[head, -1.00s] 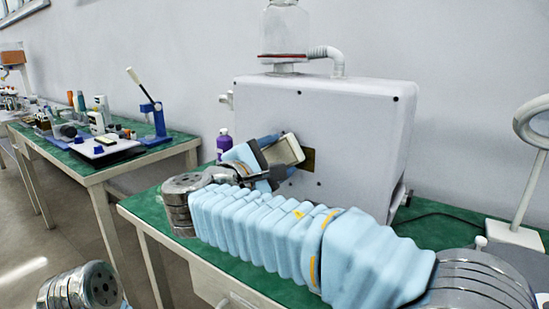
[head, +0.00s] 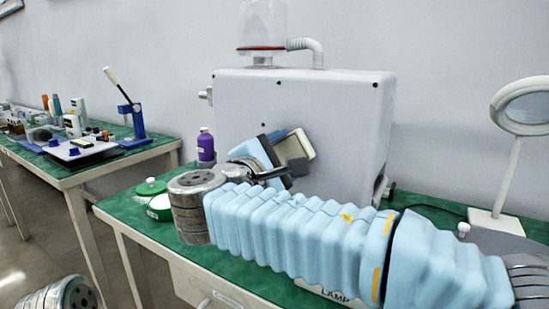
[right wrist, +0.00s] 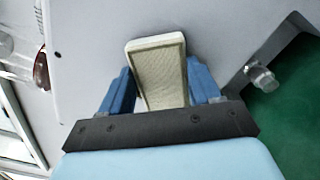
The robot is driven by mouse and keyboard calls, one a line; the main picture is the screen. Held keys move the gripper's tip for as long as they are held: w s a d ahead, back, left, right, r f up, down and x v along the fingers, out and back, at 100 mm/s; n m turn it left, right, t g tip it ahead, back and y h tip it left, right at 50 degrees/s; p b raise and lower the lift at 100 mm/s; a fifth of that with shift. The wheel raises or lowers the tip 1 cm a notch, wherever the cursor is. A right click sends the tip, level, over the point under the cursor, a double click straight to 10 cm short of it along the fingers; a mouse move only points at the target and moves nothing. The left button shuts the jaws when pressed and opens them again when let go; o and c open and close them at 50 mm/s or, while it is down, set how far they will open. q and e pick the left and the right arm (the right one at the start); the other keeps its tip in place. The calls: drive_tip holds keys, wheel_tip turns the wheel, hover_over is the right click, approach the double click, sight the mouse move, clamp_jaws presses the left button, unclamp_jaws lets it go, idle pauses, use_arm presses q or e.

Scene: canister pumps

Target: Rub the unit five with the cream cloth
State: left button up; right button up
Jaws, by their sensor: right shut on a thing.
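The pump unit is a large pale grey box (head: 335,115) on the green bench, with a clear jar (head: 262,25) on top. I cannot read any number on it. My right gripper (head: 284,152) is in front of the box's face, shut on the cream cloth (head: 300,146), which looks like a folded pad. In the right wrist view the cream cloth (right wrist: 160,70) stands between the blue fingers of the gripper (right wrist: 163,92), against or close to the grey face. I cannot tell whether it touches. My left gripper is out of view.
A purple bottle (head: 206,146) and a green-lidded tub (head: 152,188) stand left of the box. A magnifier lamp (head: 500,185) stands at the right. Another bench (head: 100,168) with a blue lever press (head: 133,120) and small items is at the left.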

drive_tip(key=shift+s+d+f, duration=0.1)
drive_tip(key=shift+s+d, duration=0.35)
drive_tip(key=shift+d, duration=0.25)
drive_tip(key=shift+s+d, duration=0.15)
drive_tip(key=shift+a+r, duration=0.2)
drive_tip(key=shift+a, duration=0.05)
drive_tip(key=shift+w+a+p, duration=0.9)
drive_tip(key=shift+a, duration=0.15)
drive_tip(key=shift+w+a+f, duration=0.1)
drive_tip(key=shift+w+a, duration=0.15)
drive_tip(key=shift+a, duration=0.05)
drive_tip(key=w+a+p, duration=0.2)
drive_tip(key=a+p, duration=0.1)
drive_tip(key=shift+w, duration=0.2)
drive_tip(key=shift+a, duration=0.1)
